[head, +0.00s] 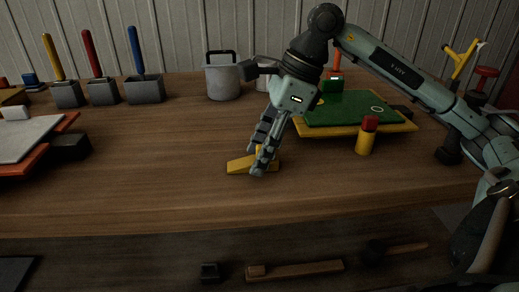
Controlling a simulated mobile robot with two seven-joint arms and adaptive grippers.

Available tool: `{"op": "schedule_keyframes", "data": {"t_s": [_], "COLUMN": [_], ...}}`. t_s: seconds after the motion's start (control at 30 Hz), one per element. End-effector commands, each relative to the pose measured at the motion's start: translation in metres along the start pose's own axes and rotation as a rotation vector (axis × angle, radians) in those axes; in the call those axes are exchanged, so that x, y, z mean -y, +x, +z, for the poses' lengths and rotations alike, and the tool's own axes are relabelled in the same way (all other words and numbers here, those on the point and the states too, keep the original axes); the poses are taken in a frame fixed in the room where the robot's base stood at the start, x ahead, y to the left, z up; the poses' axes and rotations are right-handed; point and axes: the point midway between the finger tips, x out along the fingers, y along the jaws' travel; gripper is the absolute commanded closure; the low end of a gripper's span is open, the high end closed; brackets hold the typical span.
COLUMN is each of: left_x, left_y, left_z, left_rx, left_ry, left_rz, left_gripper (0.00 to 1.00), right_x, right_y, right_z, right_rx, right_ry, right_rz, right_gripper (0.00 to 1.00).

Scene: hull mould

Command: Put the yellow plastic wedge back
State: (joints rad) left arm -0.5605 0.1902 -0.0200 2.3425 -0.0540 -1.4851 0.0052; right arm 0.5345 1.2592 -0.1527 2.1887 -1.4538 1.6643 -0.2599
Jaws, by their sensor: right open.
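The yellow plastic wedge (239,165) lies on the wooden bench top (150,185), near its front edge. My right gripper (262,163) points down over the wedge's right part, with its fingertips at the wedge. The jaws are open. The fingers hide part of the wedge, and I cannot tell whether they touch it. My left gripper is not in the head view.
Right of the wedge, a green board (345,110) sits on a yellow base, with a red-capped yellow cylinder (365,138) before it. A grey bucket (222,76) and grey blocks with coloured handles (145,89) stand behind. A grey-topped orange board (25,140) lies left.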

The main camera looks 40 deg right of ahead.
Motion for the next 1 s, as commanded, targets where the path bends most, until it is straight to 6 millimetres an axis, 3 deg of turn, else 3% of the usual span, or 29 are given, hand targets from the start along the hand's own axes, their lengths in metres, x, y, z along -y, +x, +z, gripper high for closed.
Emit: {"op": "schedule_keyframes", "data": {"t_s": [0.07,0.17,0.37,0.6,0.8,1.0], "left_x": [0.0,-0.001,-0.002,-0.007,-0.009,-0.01], "left_y": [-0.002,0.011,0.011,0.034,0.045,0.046], "left_z": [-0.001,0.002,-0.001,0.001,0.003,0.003], "left_rx": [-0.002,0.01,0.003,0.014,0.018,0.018], "left_ry": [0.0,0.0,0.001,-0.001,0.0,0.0], "left_rz": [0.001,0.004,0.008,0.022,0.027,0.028], "left_gripper": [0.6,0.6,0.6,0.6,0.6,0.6], "right_x": [0.0,0.001,0.001,0.001,0.0,0.0], "right_y": [-0.003,-0.012,-0.056,-0.104,-0.121,-0.123], "right_z": [0.001,0.001,0.002,0.002,0.001,0.001], "right_rx": [0.0,0.0,0.001,0.002,0.0,0.0], "right_ry": [0.0,0.001,0.001,0.001,0.0,0.0], "right_rz": [0.0,-0.004,-0.006,-0.004,-0.001,0.0], "right_gripper": [0.53,0.53,0.53,0.53,0.53,0.53]}}
